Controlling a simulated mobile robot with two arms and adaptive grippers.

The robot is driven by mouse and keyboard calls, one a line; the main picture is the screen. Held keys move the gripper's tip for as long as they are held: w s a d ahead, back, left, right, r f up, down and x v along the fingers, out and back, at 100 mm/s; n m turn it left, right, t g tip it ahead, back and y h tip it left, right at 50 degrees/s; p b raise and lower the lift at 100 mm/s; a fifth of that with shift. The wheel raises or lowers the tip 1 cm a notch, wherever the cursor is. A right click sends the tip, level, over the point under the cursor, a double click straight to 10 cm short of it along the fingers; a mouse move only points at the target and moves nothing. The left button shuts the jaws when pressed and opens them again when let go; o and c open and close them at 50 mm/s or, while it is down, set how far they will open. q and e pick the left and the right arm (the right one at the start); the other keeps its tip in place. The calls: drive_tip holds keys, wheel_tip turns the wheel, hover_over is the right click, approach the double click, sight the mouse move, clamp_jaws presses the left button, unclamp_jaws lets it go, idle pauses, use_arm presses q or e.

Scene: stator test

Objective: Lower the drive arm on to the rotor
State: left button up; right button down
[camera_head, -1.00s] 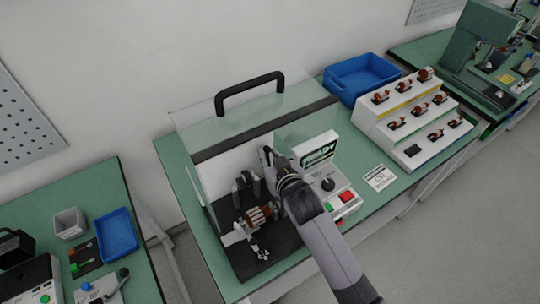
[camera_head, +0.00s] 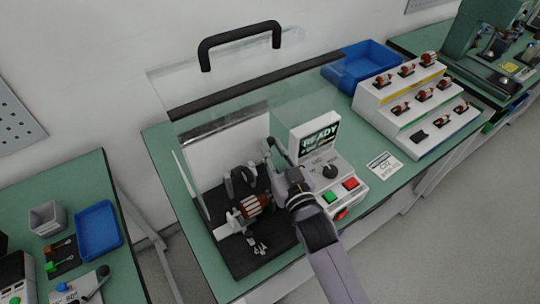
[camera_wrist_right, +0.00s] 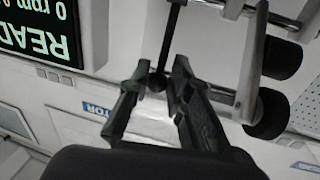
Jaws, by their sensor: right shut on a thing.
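The rotor (camera_head: 254,205), with copper-coloured windings and a shaft, lies across the supports of the test fixture on a black base (camera_head: 246,262). Dark curved parts (camera_head: 240,180) stand just behind it; I cannot tell whether they belong to the drive arm. My right gripper (camera_head: 271,150) is above and to the right of the rotor, beside the READY display. In the right wrist view, its fingers (camera_wrist_right: 157,84) are shut around the ball end of a thin dark rod (camera_wrist_right: 171,42), apparently the drive arm's handle. My left gripper is not in view.
A clear cover with a black handle (camera_head: 250,42) stands raised behind the fixture. The control box has a READY display (camera_head: 318,138), a knob and green and red buttons (camera_head: 341,191). A stepped rack of rotors (camera_head: 412,107) and blue bin (camera_head: 365,68) stand right.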

use_arm(q)
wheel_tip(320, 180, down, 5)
drive_tip(key=b, duration=0.3)
drive_tip(key=shift+b, duration=0.4)
use_arm(e)
drive_tip(key=shift+s+d+f+m+t+y, duration=0.35)
drive_tip(key=shift+s+f+t+y, duration=0.2)
drive_tip(key=shift+t, duration=0.45)
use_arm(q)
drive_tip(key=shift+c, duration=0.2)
use_arm(e)
drive_tip(key=shift+r, duration=0.1)
